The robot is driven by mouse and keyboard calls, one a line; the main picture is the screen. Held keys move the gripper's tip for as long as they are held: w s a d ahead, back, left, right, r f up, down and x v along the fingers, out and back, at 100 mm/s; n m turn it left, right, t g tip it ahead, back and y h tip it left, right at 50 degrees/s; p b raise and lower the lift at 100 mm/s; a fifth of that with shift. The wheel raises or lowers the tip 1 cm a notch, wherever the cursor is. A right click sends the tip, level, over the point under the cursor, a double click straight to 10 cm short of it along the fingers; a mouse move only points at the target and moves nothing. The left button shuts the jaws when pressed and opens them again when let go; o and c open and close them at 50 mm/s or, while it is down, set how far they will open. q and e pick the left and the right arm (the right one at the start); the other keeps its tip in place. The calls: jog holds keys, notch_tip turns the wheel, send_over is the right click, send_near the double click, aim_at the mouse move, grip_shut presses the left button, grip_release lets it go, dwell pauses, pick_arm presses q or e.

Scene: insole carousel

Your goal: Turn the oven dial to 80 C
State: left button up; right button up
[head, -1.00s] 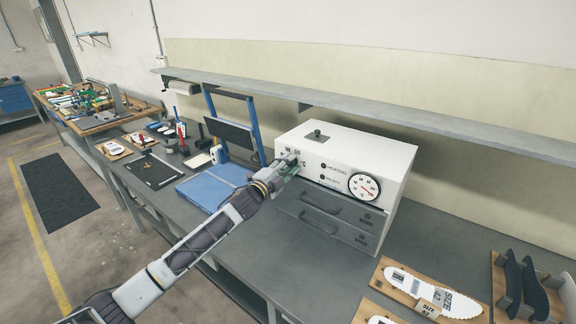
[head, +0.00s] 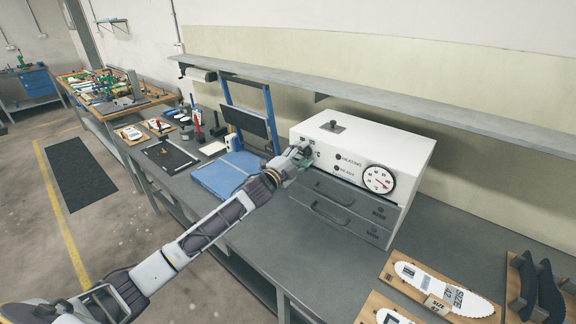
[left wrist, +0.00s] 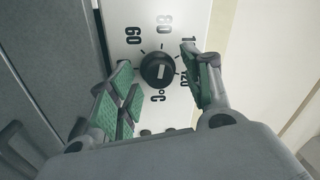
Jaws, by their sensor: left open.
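The white oven (head: 375,150) stands on the grey bench, with its dial on the left of the front panel. In the left wrist view the dial (left wrist: 157,68) is a round black knob among printed marks 60, 80, a partly hidden one and 120, with °C below. Its white pointer line is too small to read surely. My left gripper (head: 302,155) is at the dial and hides it in the head view. In the left wrist view its green-padded fingers (left wrist: 157,66) are open, one on each side of the knob, with gaps visible. My right gripper is out of view.
A round gauge (head: 379,179) and two indicator lamps sit right of the dial. Grey drawers (head: 340,205) with handles are below. A blue mat (head: 228,175) and blue-framed stand (head: 250,115) lie left. Insole boards (head: 440,288) are at front right. A shelf (head: 360,100) runs above.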

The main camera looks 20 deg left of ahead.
pick_arm(q)
jog(key=r+v, duration=0.1)
jog(key=v, duration=1)
jog(key=shift+s+f, duration=0.3)
jog(key=shift+f, duration=0.1)
dwell(0.3)
jog(key=shift+a, duration=0.1)
dwell(0.5)
